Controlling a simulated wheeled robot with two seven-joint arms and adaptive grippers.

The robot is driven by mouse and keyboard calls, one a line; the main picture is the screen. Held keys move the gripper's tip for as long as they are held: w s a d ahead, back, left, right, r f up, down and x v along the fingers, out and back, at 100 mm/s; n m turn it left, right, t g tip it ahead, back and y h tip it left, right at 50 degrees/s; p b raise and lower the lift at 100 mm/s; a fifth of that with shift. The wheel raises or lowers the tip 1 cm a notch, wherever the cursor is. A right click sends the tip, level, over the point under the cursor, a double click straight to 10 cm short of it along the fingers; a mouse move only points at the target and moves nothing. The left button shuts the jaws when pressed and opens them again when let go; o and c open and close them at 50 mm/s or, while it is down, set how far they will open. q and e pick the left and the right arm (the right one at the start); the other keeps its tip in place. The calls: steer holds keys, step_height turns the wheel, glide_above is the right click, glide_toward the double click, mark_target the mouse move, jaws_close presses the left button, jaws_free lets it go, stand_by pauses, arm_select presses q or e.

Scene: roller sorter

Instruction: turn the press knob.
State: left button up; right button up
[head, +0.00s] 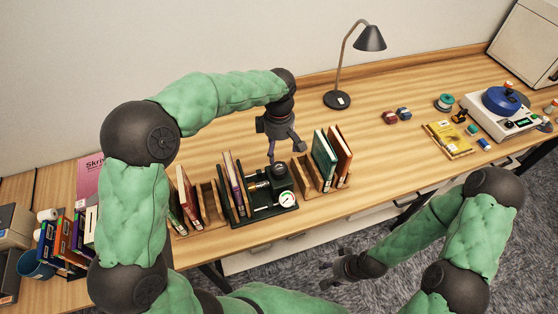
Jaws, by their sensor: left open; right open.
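A small dark press (263,212) stands on the wooden desk between wooden book racks, with a round white gauge (286,198) at its front right. A dark round part at its top right, which looks like the press knob (279,170), sits just behind the gauge. My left gripper (286,153) is open and points down just above this part. I cannot tell whether a fingertip touches it. My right gripper (324,275) is open and empty, low in front of the desk, away from the press.
A rack with green and brown books (332,160) stands close to the right of the press; another book rack (211,205) is close to its left. A black desk lamp (338,99) stands behind. The desk between the lamp and the red and blue small items is clear.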

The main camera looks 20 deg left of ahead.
mark_target(279, 167)
arm_select(q)
step_height(279, 167, down, 10)
steer(key=shift+r+b, duration=0.25)
steer(key=shift+b, duration=0.3)
steer(key=c, duration=1.2)
